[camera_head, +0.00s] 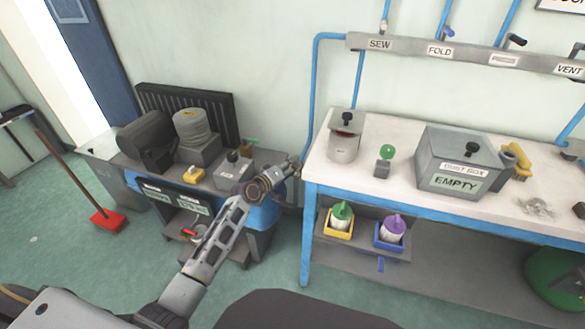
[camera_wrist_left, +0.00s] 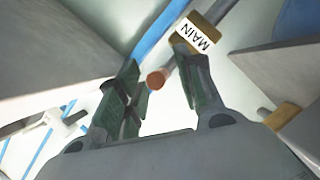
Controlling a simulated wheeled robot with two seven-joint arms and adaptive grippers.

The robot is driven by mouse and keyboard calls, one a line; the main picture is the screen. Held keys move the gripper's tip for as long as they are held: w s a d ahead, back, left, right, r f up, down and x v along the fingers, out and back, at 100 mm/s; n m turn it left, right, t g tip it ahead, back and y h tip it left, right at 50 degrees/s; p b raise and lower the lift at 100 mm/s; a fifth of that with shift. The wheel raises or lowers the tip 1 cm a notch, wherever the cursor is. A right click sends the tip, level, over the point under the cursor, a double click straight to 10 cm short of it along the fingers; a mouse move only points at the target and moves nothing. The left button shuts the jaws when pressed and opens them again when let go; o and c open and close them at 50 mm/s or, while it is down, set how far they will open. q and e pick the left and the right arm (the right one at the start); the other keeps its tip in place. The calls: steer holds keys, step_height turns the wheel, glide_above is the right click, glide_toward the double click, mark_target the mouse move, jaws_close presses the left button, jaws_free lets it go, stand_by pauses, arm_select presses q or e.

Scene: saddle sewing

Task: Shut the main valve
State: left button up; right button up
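In the left wrist view a white label reading MAIN (camera_wrist_left: 197,35) sits on a brass-coloured fitting (camera_wrist_left: 215,12) by a grey pipe. A grey handle with a round copper-brown end (camera_wrist_left: 157,80) shows below it, between the fingers in the picture. My left gripper (camera_wrist_left: 156,58) is open around it, its two dark fingers apart; I cannot tell whether either touches the handle. In the head view my left gripper (camera_head: 293,166) is at the left end of the white workbench, and the valve cannot be made out there.
The white workbench (camera_head: 400,178) carries a metal pot (camera_head: 344,140) and a grey box marked EMPTY (camera_head: 457,184). A low bench with a grey box (camera_head: 232,172) stands left of my gripper. Blue pipes (camera_head: 311,95) run up the wall.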

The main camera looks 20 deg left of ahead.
arm_select(q)
steer(key=shift+w+d+f, duration=0.15)
steer(key=shift+w+d, duration=0.05)
steer(key=shift+w, duration=0.35)
steer(key=shift+w+d, duration=0.1)
steer(key=shift+w, duration=0.15)
arm_select(e)
steer(key=shift+w+a+r, duration=0.1)
steer(key=shift+w+r, duration=0.05)
steer(key=shift+r, duration=0.25)
steer(key=shift+w+a+r, duration=0.1)
steer(key=shift+r, duration=0.3)
arm_select(q)
jaws_close()
arm_select(e)
steer(key=shift+f, duration=0.1)
